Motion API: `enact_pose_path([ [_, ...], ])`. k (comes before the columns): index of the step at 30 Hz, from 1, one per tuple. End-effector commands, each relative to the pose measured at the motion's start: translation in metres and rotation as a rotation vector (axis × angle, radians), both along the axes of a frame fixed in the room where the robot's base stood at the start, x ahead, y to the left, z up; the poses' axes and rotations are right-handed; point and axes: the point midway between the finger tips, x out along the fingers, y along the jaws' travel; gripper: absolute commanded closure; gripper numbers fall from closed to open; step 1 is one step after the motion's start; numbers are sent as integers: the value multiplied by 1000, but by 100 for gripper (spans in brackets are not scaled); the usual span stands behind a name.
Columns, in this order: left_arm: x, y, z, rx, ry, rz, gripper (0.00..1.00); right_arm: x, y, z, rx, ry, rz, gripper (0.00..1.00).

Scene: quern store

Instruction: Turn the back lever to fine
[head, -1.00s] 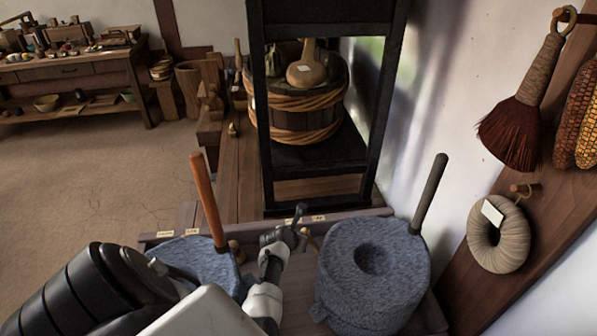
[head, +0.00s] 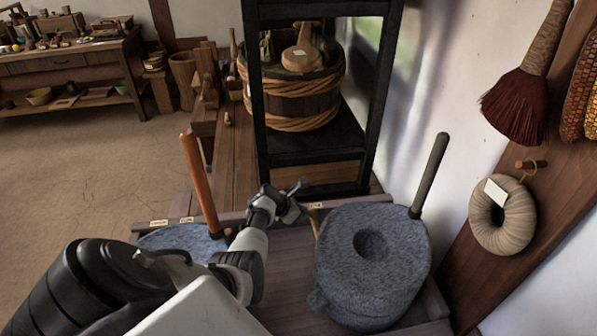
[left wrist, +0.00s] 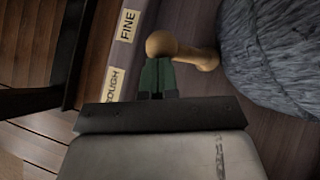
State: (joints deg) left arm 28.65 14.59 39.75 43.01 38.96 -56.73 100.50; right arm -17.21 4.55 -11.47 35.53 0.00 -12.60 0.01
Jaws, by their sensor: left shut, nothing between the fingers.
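A wooden lever with a round knob (left wrist: 162,45) shows in the left wrist view, its arm running right to the grey stone. A FINE label (left wrist: 127,25) and a ROUGH label (left wrist: 115,88) sit on the wooden edge to its left. The knob lies between the two labels along the edge, nearer FINE. My left gripper (left wrist: 158,80) is shut and empty, its dark green tips right at the knob; I cannot tell if they touch. In the head view the lever (head: 315,221) is a thin tan piece beside the right quern, right of my left gripper (head: 294,208). My right gripper is not in view.
The right quern (head: 365,265) has a dark upright handle (head: 430,175). The left quern (head: 180,238), with an orange-brown handle (head: 199,180), is partly hidden by my arm. A black stand (head: 262,120) rises behind the bench; a white wall bounds the right.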

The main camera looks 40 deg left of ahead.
Motion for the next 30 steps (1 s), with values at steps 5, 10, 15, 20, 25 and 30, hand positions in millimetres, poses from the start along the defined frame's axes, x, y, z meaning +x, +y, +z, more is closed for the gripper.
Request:
enact_pose_path([
  [5,8,1,-3,1,2,-91,100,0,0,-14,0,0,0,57],
  [10,12,0,-2,0,1,-139,100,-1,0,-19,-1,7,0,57],
  [15,13,0,-1,0,2,-161,100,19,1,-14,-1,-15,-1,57],
  [20,14,-1,-1,0,2,-167,100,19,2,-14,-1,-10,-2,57],
  [25,14,-1,0,0,1,-167,100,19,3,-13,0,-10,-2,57],
  [30,13,0,1,1,1,-166,100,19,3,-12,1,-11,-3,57],
])
